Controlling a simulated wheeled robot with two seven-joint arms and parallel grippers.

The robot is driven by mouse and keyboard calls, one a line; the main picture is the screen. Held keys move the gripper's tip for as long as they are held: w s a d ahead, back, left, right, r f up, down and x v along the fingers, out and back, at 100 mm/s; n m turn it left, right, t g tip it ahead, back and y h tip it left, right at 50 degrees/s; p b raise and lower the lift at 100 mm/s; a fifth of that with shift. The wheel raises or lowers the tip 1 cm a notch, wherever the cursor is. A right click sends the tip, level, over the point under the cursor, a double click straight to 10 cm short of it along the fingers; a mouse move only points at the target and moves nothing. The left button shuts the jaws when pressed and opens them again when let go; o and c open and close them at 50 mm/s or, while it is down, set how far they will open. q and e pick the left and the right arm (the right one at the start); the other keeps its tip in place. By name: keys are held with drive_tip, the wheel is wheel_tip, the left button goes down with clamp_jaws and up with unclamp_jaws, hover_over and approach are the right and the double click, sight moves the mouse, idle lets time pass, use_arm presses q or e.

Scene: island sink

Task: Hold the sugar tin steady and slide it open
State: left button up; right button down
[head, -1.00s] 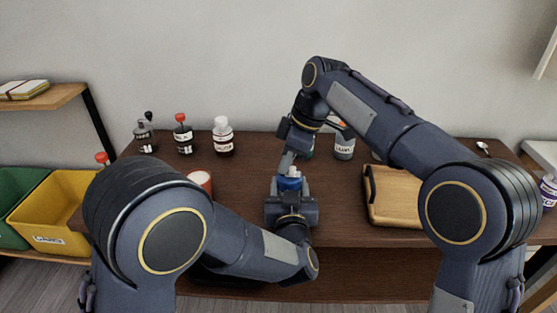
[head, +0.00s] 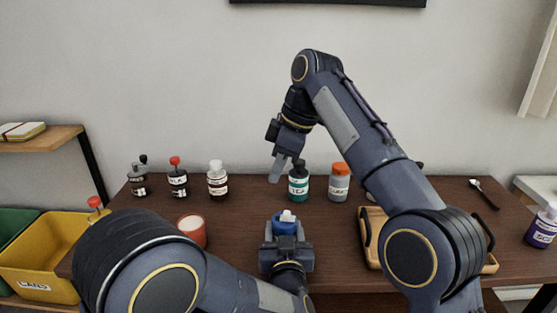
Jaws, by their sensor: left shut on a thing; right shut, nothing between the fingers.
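A small blue tin (head: 285,222) with a white knob on top stands upright at the front middle of the dark table. Its label does not show, so I cannot read whether it says sugar. My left gripper (head: 286,236) is shut on the blue tin from the near side, its fingers around its lower part. I cannot tell whether the tin's lid has shifted. My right gripper (head: 278,172) is shut and empty, pointing down above and behind the tin, clear of it.
A green tea jar (head: 298,186) and an orange-capped grey jar (head: 340,186) stand behind. A red cup (head: 191,231) is left of the tin. Several bottles line the back left. A wooden tray (head: 374,226) lies right, partly behind my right arm. A spoon (head: 483,193) lies far right.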

use_arm(q)
drive_tip(key=o, duration=1.1)
drive_tip(key=shift+s, duration=0.1)
